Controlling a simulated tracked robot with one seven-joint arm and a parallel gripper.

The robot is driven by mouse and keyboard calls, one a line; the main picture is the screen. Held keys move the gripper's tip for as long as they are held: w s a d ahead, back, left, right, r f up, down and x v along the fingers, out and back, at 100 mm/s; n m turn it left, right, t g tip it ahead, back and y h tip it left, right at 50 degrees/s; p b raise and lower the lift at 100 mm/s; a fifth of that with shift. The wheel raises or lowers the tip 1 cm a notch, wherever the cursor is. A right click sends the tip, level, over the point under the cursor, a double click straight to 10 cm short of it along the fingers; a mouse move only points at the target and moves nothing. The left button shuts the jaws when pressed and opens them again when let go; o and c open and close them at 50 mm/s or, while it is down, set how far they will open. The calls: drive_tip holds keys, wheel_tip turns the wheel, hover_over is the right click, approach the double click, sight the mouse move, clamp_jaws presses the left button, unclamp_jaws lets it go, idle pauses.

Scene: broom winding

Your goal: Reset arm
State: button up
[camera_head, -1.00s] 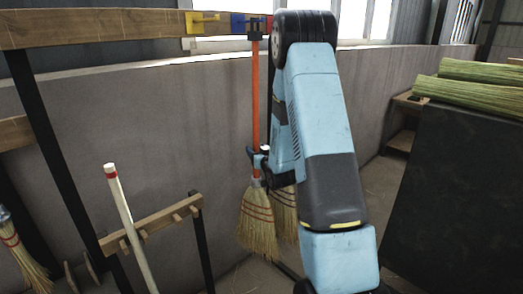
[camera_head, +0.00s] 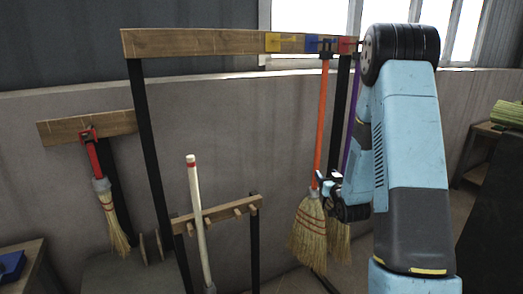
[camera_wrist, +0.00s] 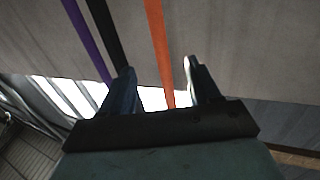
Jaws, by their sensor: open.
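My gripper (camera_head: 328,182) is at the lower part of the orange handle of a broom (camera_head: 308,228), just above its straw head. The broom hangs from the wooden rack beam (camera_head: 200,43). In the wrist view my gripper (camera_wrist: 158,85) is open, and the orange handle (camera_wrist: 158,45) runs between its two fingers with gaps on both sides. My blue arm stands to the right of the broom and covers part of the rack's right end.
A purple-handled broom (camera_head: 352,115) hangs close behind, partly hidden by my arm. A pale stick (camera_head: 197,205) leans at a low peg rack (camera_head: 228,211). A small red-handled broom (camera_head: 107,200) hangs at left. Straw bundles (camera_head: 508,113) lie at far right.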

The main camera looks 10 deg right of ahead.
drive_tip(key=s+a+r+g+h, duration=0.1)
drive_tip(key=s+a+r+g, duration=0.2)
drive_tip(key=s+r, duration=0.3)
drive_tip(key=s+a+r+g, duration=0.2)
drive_tip(key=s+r+g, duration=0.15)
drive_tip(key=r, duration=0.45)
drive_tip(key=s+a+r+g, duration=0.2)
drive_tip(key=s, duration=0.7)
drive_tip(key=s+a+r+g, duration=0.1)
drive_tip(key=s+a+r, duration=0.1)
drive_tip(key=s, duration=0.8)
drive_tip(key=s+a+r+g+y, duration=0.1)
drive_tip(key=s+a+r+g, duration=0.1)
drive_tip(key=s, duration=0.7)
drive_tip(key=shift+s+a+r+g, duration=0.15)
drive_tip(key=shift+s+a+g, duration=0.1)
drive_tip(key=shift+a+g, duration=0.15)
